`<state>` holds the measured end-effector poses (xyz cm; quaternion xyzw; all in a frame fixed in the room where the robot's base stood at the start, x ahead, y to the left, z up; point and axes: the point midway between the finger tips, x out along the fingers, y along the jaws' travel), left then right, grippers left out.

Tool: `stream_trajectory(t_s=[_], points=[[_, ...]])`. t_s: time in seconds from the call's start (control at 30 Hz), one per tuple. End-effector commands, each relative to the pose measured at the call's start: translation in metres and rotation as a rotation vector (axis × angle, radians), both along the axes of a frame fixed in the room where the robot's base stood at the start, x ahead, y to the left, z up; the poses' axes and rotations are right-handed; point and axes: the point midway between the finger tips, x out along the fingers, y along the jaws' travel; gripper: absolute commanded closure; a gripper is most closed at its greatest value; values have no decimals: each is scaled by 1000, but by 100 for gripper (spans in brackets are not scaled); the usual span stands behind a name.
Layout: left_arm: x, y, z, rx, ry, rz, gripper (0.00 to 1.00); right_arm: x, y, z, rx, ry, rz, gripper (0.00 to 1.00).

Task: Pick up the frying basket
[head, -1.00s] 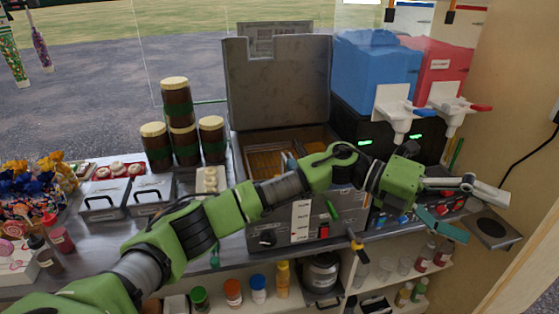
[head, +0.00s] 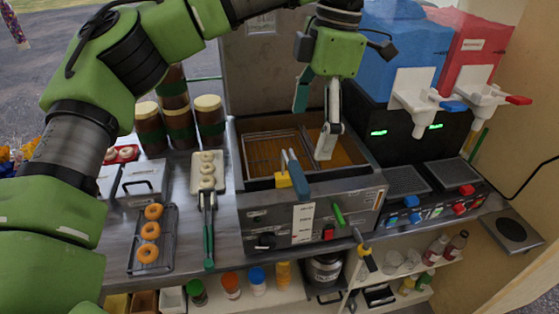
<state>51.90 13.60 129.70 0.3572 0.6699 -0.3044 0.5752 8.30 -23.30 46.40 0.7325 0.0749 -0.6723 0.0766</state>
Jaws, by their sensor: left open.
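The frying basket (head: 272,152) is a wire basket sitting in the left part of the fryer (head: 262,215), over brown oil. A blue-grey handle (head: 297,172) with a yellow piece (head: 284,180) rises at the fryer's front edge; it seems to belong to the basket. My left gripper (head: 315,122) hangs fingers down over the fryer, to the right of the basket. Its fingers are spread, a green one and a pale one, with nothing between them. The pale fingertip overlaps the right oil bay in the picture; I cannot tell its height. My right gripper is out of view.
Blue and red slush machines (head: 405,45) stand right of the fryer. Brown jars (head: 180,128), a tray of pale rings (head: 208,170), green-handled tongs (head: 208,240) and a rack of orange doughnuts (head: 168,255) are on the left. Shelves with bottles lie below the counter.

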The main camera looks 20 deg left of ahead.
Motion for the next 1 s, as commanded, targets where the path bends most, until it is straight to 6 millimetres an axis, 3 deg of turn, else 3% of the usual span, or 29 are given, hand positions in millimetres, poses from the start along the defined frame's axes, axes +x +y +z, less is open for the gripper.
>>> stream_trajectory(t_s=[0.1, 0.37, 0.7, 1.0], points=[[-2, 3, -24, -2, 3, 0, 7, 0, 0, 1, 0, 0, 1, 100], [-4, 6, -46, -2, 0, 1, 7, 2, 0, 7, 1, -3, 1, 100], [-2, 11, -88, -2, 2, 0, 7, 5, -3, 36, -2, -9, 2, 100], [-2, 11, -98, -4, 0, 0, 7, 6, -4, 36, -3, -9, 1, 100]])
